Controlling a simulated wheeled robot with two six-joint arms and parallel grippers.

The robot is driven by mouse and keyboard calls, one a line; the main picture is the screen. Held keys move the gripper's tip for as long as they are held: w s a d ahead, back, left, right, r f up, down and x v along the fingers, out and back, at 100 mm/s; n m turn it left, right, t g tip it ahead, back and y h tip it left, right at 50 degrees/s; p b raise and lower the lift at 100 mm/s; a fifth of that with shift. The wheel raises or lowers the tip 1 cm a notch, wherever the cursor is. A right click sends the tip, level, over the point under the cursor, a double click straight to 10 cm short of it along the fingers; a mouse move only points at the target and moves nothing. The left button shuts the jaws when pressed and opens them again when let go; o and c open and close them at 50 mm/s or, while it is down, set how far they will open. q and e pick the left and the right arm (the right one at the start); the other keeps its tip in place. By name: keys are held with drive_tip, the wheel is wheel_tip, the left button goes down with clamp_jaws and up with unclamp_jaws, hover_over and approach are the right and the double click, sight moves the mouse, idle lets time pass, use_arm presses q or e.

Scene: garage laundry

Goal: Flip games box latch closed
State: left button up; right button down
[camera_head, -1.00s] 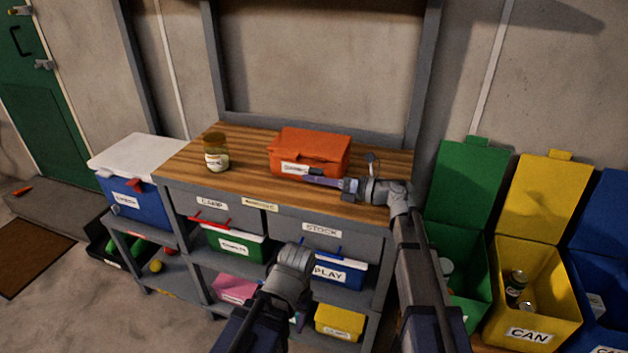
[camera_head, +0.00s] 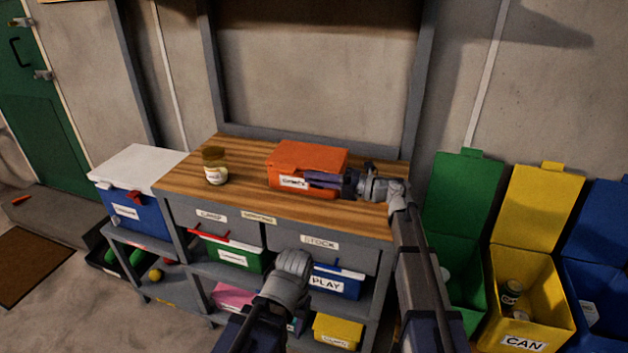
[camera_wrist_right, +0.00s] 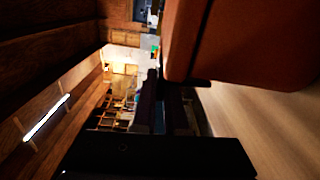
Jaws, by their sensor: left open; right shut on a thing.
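The games box (camera_head: 305,158) is orange with a white label on its front and stands on the wooden workbench top. Its lid looks down. My right gripper (camera_head: 308,179) lies across the front of the box, just right of the label, with its dark fingers pointing left. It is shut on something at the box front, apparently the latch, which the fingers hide. In the right wrist view the box (camera_wrist_right: 245,40) fills the upper right, close beside the fingers (camera_wrist_right: 160,90). My left gripper (camera_head: 296,262) is open and low in front of the bench drawers; its fingertips are hard to see.
A glass jar (camera_head: 215,166) stands on the bench (camera_head: 240,195), left of the box. A white-lidded blue cooler (camera_head: 130,190) is at the left. Green, yellow (camera_head: 525,290) and blue bins stand open at the right. Boxes fill the shelves below. The bench between jar and box is clear.

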drive_tip(key=shift+w+m, duration=0.25)
drive_tip(key=shift+m, duration=0.25)
drive_tip(key=c, duration=1)
unclamp_jaws()
drive_tip(key=shift+o, duration=0.2)
drive_tip(key=shift+d, duration=0.2)
drive_tip(key=v, duration=0.7)
drive_tip(key=shift+s+d, duration=0.15)
drive_tip(key=shift+d, duration=0.1)
